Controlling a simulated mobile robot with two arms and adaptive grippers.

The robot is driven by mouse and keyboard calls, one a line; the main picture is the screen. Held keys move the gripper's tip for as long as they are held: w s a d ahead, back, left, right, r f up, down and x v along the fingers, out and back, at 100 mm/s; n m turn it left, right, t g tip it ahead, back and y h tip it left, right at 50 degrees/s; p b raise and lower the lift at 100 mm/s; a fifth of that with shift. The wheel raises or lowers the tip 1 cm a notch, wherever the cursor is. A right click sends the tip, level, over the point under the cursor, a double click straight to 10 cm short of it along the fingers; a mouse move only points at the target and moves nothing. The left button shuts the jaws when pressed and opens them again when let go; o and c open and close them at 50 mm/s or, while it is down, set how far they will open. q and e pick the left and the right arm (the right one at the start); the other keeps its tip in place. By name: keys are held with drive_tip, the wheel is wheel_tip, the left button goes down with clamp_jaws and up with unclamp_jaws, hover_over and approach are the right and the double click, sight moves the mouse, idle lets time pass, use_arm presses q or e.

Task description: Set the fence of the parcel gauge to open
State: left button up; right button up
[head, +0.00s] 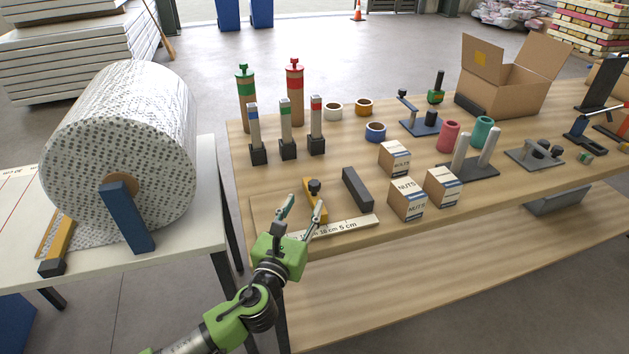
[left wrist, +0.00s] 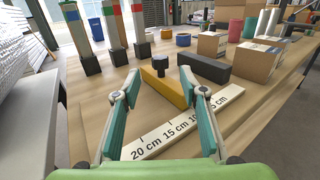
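The parcel gauge has a pale ruler (head: 345,227) marked in cm along the table's front edge; the ruler also shows in the left wrist view (left wrist: 172,135). Its yellow fence (head: 316,208) carries a black knob (head: 314,186) and points back from the ruler. A dark grey bar (head: 357,188) lies to the right of the fence. My left gripper (head: 301,212) is open over the gauge. In the left wrist view the yellow fence (left wrist: 165,88) and knob (left wrist: 160,66) show between and beyond the spread fingers; I cannot tell any contact. My right gripper is not in view.
Several posts with coloured tops (head: 287,130) stand behind the gauge. NUTS boxes (head: 407,199) stand to the right, with a blue tape roll (head: 376,132) behind. A large wrapped roll (head: 120,150) rests on the left table. Table between posts and gauge is mostly clear.

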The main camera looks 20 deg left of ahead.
sight(312, 188)
use_arm(q)
drive_tip(key=w, duration=0.9)
drive_tip(key=shift+w+f, duration=0.1)
drive_tip(key=shift+w, duration=0.15)
